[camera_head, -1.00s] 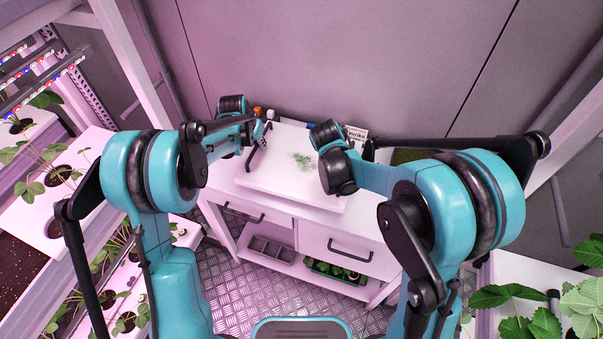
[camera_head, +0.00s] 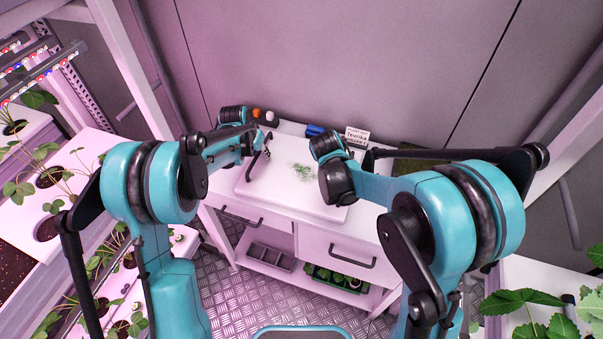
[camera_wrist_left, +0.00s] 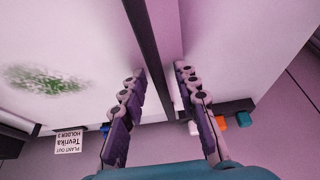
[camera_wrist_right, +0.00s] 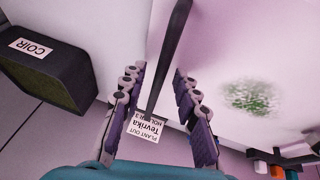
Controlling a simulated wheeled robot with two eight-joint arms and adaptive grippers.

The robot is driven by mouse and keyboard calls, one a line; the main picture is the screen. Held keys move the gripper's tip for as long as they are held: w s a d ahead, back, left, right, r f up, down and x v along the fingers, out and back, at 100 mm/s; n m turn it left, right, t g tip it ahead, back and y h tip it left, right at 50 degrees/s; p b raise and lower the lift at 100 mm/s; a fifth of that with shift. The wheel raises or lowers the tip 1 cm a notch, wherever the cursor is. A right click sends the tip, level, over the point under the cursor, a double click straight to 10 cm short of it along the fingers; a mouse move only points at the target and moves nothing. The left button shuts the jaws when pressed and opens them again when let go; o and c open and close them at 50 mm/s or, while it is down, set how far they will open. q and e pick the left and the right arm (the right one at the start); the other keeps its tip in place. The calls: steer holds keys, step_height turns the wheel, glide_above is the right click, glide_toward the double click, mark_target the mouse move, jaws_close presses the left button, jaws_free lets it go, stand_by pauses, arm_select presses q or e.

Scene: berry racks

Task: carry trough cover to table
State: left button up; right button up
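The trough cover (camera_head: 280,185) is a flat white panel with a green plant picture in its middle. It appears to lie on the white table (camera_head: 365,205). A dark bar handle runs along each side. My left gripper (camera_wrist_left: 160,70) has its fingers apart on both sides of the left handle (camera_wrist_left: 145,40), with gaps showing. My right gripper (camera_wrist_right: 159,68) stands the same way around the right handle (camera_wrist_right: 175,35).
A plant-out sign (camera_head: 357,136), orange items (camera_head: 257,113) and a blue item (camera_head: 315,130) stand at the table's back. A dark coir box (camera_wrist_right: 50,75) is beside the cover. Plant racks (camera_head: 85,165) flank me. Drawers and a lower shelf (camera_head: 270,260) are under the table.

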steer(key=shift+s+r, duration=0.1)
steer(key=shift+r, duration=0.1)
arm_select(q)
steer(key=v, duration=1.2)
arm_select(e)
steer(key=v, duration=1.1)
steer(key=shift+r, duration=0.25)
steer(key=shift+s+a, duration=0.1)
